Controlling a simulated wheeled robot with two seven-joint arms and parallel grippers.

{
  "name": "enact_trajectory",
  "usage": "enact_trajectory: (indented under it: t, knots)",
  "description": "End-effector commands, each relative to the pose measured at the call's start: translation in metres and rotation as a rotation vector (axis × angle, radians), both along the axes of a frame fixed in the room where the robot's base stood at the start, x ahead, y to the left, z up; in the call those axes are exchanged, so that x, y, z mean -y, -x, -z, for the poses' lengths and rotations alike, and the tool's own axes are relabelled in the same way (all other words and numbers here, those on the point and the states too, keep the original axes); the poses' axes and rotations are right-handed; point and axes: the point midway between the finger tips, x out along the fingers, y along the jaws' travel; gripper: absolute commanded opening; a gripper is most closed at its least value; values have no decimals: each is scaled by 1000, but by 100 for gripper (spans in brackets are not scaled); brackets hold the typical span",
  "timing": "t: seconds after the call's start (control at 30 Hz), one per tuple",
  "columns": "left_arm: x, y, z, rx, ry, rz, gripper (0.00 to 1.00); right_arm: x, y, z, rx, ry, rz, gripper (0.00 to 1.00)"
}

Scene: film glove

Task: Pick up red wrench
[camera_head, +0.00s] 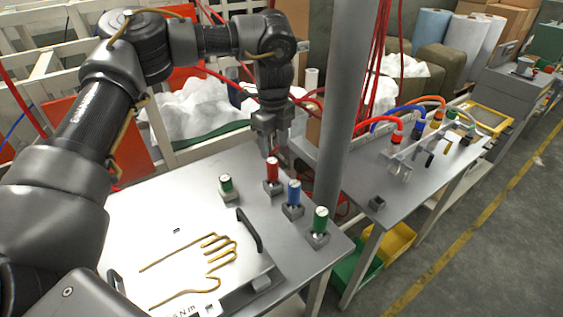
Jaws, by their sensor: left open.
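A red-handled tool (272,168), likely the red wrench, stands upright in a small grey holder on the near metal table. My left gripper (270,148) points down from above, just over the red tool's top. Its jaws are open and seem empty; whether they touch the tool's top is hard to tell. A blue tool (293,192) and two green tools (319,219) (226,184) stand in similar holders beside it. My right gripper is not in view.
A grey post (346,110) rises close to the right of the tools. A plate with a glove-shaped wire outline (215,245) and a black handle (250,231) lies on the table. Another table (375,180) behind the post holds tools with red, blue and orange hoses.

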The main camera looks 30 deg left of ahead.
Motion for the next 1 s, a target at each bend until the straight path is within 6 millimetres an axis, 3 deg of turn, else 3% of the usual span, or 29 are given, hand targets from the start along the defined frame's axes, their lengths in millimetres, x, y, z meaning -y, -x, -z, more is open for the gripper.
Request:
enact_trajectory:
  t: [0.13,0.27,0.4,0.6,0.77,1.0]
  knots:
    - [-4,-2,8,-6,0,-7,55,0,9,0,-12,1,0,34]
    - [-6,-2,30,-11,1,-12,55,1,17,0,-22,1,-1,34]
    - [-6,-2,50,-10,1,-12,55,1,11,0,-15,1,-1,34]
    - [-5,-3,60,-6,0,-10,55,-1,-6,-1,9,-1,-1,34]
    - [-6,-4,66,-8,0,-9,55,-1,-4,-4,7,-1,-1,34]
    - [-10,-6,100,-9,-1,-8,55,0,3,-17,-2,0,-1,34]
